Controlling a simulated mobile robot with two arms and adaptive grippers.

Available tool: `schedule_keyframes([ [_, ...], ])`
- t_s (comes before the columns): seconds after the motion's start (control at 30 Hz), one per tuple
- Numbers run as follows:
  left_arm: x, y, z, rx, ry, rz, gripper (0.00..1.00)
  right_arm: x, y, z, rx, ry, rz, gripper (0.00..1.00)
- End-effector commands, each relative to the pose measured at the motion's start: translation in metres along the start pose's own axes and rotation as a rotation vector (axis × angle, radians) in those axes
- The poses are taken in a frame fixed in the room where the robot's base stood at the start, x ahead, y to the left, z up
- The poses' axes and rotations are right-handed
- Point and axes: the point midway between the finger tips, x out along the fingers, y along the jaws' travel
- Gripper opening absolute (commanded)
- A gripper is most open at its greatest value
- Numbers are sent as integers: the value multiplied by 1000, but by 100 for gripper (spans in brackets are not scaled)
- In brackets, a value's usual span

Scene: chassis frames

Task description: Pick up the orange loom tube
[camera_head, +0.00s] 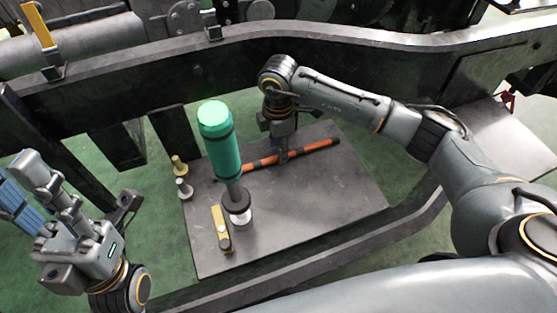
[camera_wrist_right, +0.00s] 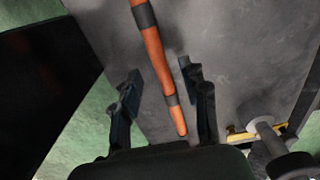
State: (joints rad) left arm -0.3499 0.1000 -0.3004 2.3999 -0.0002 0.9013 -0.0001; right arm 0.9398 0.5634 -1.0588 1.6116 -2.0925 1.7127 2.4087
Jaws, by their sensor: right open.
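The orange loom tube (camera_head: 318,147), a thin rod with dark bands, lies on the grey metal plate (camera_head: 330,195). My right gripper (camera_head: 283,153) points down over the tube's middle and hides a short part of it. In the right wrist view, the tube (camera_wrist_right: 153,52) runs between the two open fingers of the right gripper (camera_wrist_right: 160,80), with a gap on each side. My left gripper (camera_head: 70,215) is at the far left, away from the tube. Its fingers are partly seen and their opening is unclear.
A tall green-topped cylinder (camera_head: 222,150) stands just left of the tube and overlaps its left end in the head view. A yellow and black piece (camera_head: 220,228) and small knobs (camera_head: 184,188) are on the plate's left side. A dark frame rail (camera_head: 190,70) runs behind.

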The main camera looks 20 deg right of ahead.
Motion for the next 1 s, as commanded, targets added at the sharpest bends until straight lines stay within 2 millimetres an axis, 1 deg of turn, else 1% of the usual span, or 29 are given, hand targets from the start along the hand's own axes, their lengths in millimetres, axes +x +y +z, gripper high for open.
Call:
schedule_keyframes([
  [0.03,-10,0,2,0,-2,0,34,14,-1,1,1,-1,-2,44],
  [0.1,-3,0,3,3,23,9,34,23,-1,1,1,-1,-1,44],
  [0.2,1,0,4,4,30,12,34,26,0,0,1,0,1,44],
  [0.37,2,0,4,4,28,12,34,25,0,0,0,0,1,44],
  [0.4,2,0,4,4,28,12,34,25,0,0,0,0,1,40],
  [0.47,2,0,4,4,28,12,34,25,0,0,0,0,0,28],
  [0.5,2,0,4,4,28,12,34,25,0,0,0,0,0,20],
  [0.57,2,0,4,4,28,12,34,25,0,0,0,0,0,8],
  [0.6,2,0,4,4,28,12,34,25,0,0,0,0,0,0],
  [0.87,2,0,3,3,28,12,34,24,0,0,0,0,1,0],
  [0.97,5,0,2,3,29,12,34,19,0,0,0,0,2,0],
  [1.0,7,0,2,3,31,12,34,14,0,0,0,1,2,0],
])
